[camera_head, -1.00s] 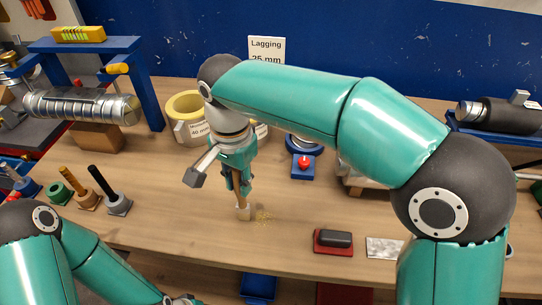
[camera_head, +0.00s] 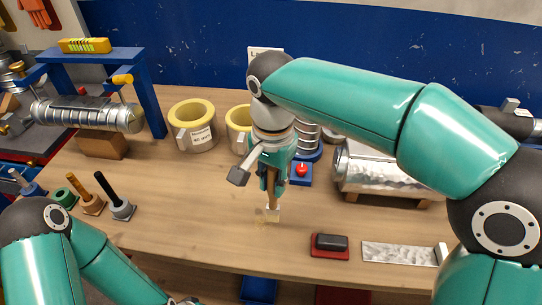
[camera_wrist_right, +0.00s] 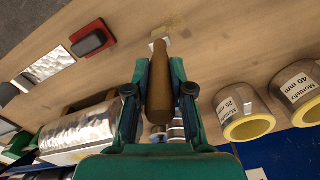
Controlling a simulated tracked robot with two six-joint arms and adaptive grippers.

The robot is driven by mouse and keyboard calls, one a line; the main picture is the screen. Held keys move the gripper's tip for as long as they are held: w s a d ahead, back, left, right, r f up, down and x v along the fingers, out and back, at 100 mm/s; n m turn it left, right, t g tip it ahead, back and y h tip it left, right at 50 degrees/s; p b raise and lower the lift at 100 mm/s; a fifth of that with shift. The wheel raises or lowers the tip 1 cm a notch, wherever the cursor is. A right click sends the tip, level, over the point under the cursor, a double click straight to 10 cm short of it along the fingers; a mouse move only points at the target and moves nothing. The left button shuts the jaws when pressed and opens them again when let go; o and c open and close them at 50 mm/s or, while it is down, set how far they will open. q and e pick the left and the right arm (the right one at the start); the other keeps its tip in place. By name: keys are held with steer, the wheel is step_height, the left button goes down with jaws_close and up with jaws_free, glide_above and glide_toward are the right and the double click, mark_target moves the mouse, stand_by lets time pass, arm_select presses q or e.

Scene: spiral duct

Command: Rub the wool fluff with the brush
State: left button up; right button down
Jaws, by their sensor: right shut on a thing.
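My right gripper (camera_head: 271,188) points down over the middle of the bench, shut on the wooden handle of the brush (camera_head: 272,213). The brush is nearly upright, its pale head low at the bench top. In the right wrist view the handle (camera_wrist_right: 159,90) lies between the two fingers. The wool fluff (camera_head: 262,219) is a faint patch of yellowish specks right at the brush head. Fine specks also show beyond the handle tip in the right wrist view (camera_wrist_right: 176,20). I cannot tell whether the bristles press on it. Only a scrap of my left gripper (camera_head: 185,300) shows at the bottom edge.
A red-based black block (camera_head: 330,243) and a metal sheet (camera_head: 400,254) lie to the right. Yellow-lined rings (camera_head: 192,124) and a silver-wrapped duct (camera_head: 385,172) stand behind. Upright-handled tools (camera_head: 115,200) stand at the left. The bench between is clear.

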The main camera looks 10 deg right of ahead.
steer(key=shift+r+p, duration=1.95)
steer(key=shift+r, duration=0.45)
